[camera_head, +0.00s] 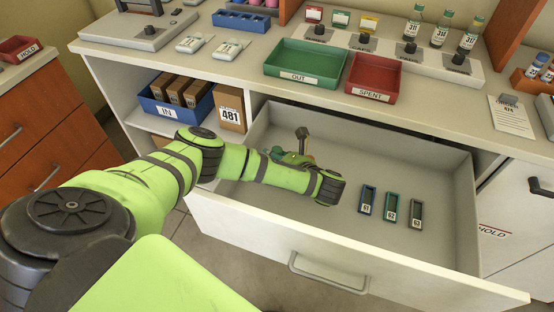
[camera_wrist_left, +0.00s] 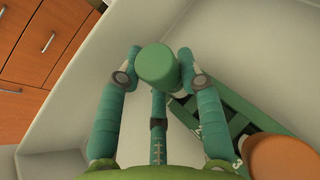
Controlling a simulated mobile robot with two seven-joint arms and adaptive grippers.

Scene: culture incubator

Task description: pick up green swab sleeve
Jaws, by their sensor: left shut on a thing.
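The green swab sleeve, a green cylinder with a round flat end (camera_wrist_left: 155,62), is between the two teal fingers of my left gripper (camera_wrist_left: 157,68) in the left wrist view. The fingers are shut on its sides. In the head view my left forearm reaches into the open drawer (camera_head: 410,165), and the gripper is mostly hidden behind it. The sleeve cannot be made out clearly there. My right gripper is not in view.
A green slotted holder (camera_wrist_left: 240,122) and an orange round thing (camera_wrist_left: 280,157) lie close by. Blue (camera_head: 367,199), green (camera_head: 391,207) and dark (camera_head: 416,214) holders stand in the drawer's right part. The counter above carries a green OUT tray (camera_head: 305,80) and red SPENT tray (camera_head: 371,97).

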